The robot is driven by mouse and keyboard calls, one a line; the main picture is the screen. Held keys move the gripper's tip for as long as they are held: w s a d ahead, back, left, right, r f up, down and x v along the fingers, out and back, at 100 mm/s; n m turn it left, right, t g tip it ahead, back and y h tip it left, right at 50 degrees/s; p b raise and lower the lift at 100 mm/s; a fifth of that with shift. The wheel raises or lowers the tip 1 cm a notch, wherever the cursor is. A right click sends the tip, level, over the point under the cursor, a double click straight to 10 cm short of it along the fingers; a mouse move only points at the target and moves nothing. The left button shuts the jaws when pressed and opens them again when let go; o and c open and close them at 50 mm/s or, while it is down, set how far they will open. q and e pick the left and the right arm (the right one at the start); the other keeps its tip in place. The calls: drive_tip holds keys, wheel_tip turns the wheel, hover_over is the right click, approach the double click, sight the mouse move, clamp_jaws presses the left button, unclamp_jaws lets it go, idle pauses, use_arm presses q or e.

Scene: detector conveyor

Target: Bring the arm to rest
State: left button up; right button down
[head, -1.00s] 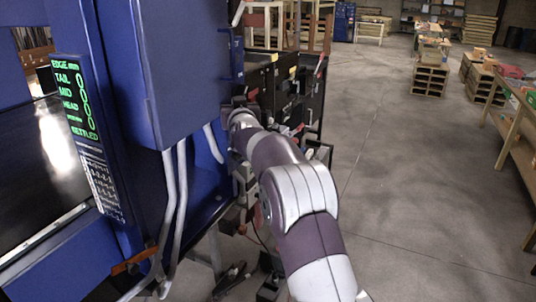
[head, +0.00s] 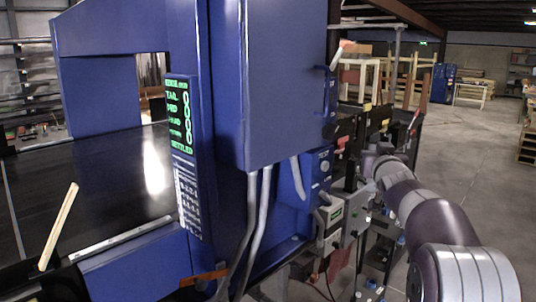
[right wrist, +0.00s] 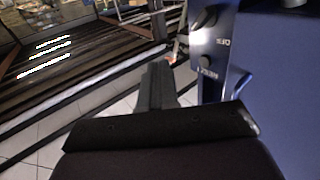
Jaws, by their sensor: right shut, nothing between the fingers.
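My right arm (head: 435,225) reaches in from the lower right of the head view, bent, toward the blue machine's right side. Its gripper's fingers are hard to make out there. In the right wrist view my right gripper (right wrist: 160,72) is shut and empty. Its dark fingers point away, left of a blue panel (right wrist: 270,90) with two dark knobs or buttons, one labelled REJECT. A gap shows between fingers and panel. My left gripper cannot be made out.
The blue cabinet (head: 285,80) carries a green-lit display (head: 178,120) and grey pipes. A black conveyor belt (head: 90,185) lies left. A pale stick (head: 60,225) stands tilted at lower left. Dark equipment crowds beside my arm; open floor (head: 490,200) lies right.

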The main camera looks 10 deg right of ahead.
drive_tip(key=s+a+f+g+y, duration=0.1)
drive_tip(key=s+a+f+g, duration=0.15)
drive_tip(key=f, duration=0.45)
drive_tip(key=s+a+f+g, duration=0.1)
drive_tip(key=s+f+g, duration=0.2)
drive_tip(key=f, duration=0.5)
drive_tip(key=s+a+f+g+y, duration=0.1)
drive_tip(key=s+a+f+g, duration=0.15)
drive_tip(key=f, duration=0.45)
drive_tip(key=s+a+f+n+g+y, duration=0.1)
drive_tip(key=s+a+f+g, duration=0.1)
drive_tip(key=s+a+f, duration=0.2)
drive_tip(key=s+a+f+n+g+y, duration=0.1)
drive_tip(key=s+a+f+g, duration=0.2)
drive_tip(key=s+a+f, duration=0.2)
drive_tip(key=s+a+f+n+g+y, duration=0.1)
drive_tip(key=s+a+f+n+g, duration=0.1)
drive_tip(key=s+a+f, duration=0.3)
drive_tip(key=s+a, duration=0.4)
drive_tip(key=s, duration=0.6)
drive_tip(key=shift+s+a+g+y, duration=0.25)
drive_tip(key=shift+a+g+y, duration=0.05)
drive_tip(key=shift+y, duration=0.1)
